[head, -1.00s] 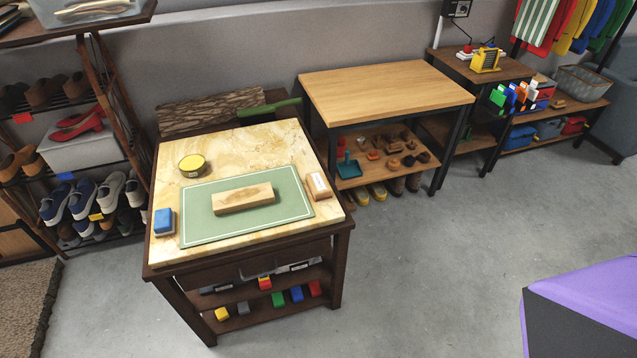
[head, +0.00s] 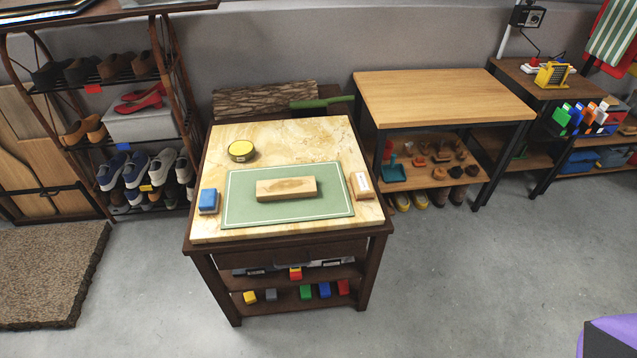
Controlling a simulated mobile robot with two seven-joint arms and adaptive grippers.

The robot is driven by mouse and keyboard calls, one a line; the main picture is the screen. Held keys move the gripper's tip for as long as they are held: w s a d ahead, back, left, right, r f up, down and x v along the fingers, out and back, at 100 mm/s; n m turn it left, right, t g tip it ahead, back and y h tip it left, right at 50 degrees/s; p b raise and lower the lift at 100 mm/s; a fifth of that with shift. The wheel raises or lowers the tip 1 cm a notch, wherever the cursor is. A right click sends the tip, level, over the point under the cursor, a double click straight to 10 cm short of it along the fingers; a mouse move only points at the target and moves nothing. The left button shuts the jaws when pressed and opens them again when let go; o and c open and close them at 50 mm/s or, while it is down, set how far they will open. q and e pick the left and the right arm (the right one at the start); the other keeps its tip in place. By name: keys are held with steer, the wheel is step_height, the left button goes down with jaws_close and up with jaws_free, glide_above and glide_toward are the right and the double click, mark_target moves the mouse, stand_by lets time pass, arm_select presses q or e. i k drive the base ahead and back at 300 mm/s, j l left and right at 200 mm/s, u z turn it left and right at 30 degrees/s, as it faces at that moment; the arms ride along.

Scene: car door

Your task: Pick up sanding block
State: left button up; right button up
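A small marble-topped work table (head: 225,135) stands in the middle of the head view. A green mat (head: 240,208) with a pale border line lies on it. A long light wooden block (head: 286,189) lies flat on the mat. A small blue block with a pale underside (head: 208,200) sits at the left of the mat. A small tan block with a pale labelled top (head: 361,185) sits at the mat's right edge. I cannot tell for certain which of these blocks is the sanding block. Neither of my grippers is in view.
A round yellow-topped tin (head: 241,150) stands behind the mat. Coloured blocks (head: 305,292) fill the lower shelves. A shoe rack (head: 140,120) is at left, a wooden table (head: 440,95) at right. Grey floor (head: 460,290) is clear in front and to the right.

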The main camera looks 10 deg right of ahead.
mark_target(364, 190)
steer(key=l+u, duration=0.15)
steer(key=u, duration=0.35)
steer(key=i+l+u, duration=0.1)
steer(key=u, duration=0.35)
steer(key=l+u, duration=0.3)
steer(key=l, duration=0.25)
steer(key=k+l+u, duration=0.1)
steer(key=l+u, duration=0.2)
steer(key=l, duration=0.3)
steer(key=k+l+u, duration=0.1)
steer(key=l, duration=1)
steer(key=k+u, duration=0.05)
